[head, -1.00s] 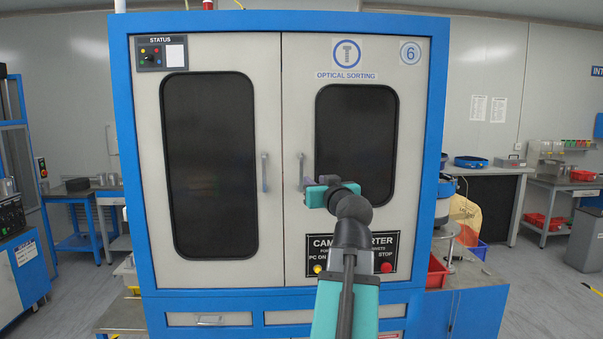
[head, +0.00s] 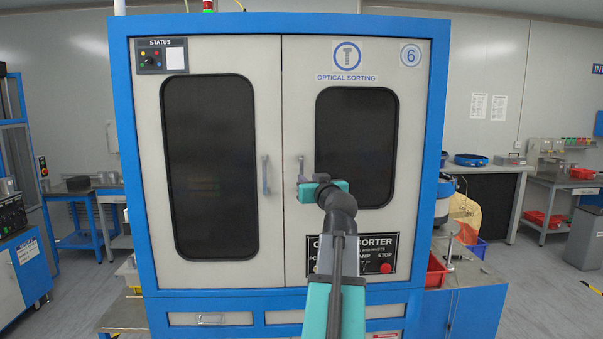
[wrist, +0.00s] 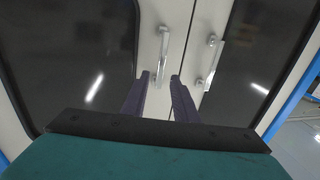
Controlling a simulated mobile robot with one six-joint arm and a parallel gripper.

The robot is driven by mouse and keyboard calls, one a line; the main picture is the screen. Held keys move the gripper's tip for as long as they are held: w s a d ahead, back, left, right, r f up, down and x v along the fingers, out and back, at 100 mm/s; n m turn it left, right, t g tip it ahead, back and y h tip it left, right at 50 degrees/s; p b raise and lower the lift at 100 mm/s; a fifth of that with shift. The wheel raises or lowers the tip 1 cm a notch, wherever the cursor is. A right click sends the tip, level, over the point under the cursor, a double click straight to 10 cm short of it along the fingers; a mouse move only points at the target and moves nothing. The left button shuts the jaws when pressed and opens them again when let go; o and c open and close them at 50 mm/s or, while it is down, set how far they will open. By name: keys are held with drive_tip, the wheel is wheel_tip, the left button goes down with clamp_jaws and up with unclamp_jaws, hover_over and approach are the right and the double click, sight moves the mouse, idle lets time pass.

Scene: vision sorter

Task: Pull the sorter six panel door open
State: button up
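The sorter (head: 435,130) is a blue-framed cabinet with two pale doors, both shut. The right door (head: 410,215) has a dark window, a "6" label and a vertical handle (head: 300,165) near the middle seam. The left door (head: 270,80) has its own handle (head: 265,174). My gripper (head: 302,188) is in front of the right door, by the lower end of its handle; contact cannot be told. In the wrist view my gripper (wrist: 161,76) has its two dark fingers apart with nothing between them. Two handles, one left (wrist: 163,45) and one right (wrist: 211,68), show beyond the fingertips.
A control panel (head: 392,250) with buttons is low on the right door, partly behind my arm. Drawers (head: 210,319) lie below the doors. Red bins (head: 436,272) and a workbench (head: 495,168) stand to the right. Open floor shows at the right.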

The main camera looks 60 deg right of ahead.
sight(302, 173)
drive_tip(key=shift+p+x, duration=1.1)
drive_tip(key=shift+x, duration=2.4)
clamp_jaws()
drive_tip(key=shift+s+a, duration=0.1)
drive_tip(key=shift+a, duration=0.05)
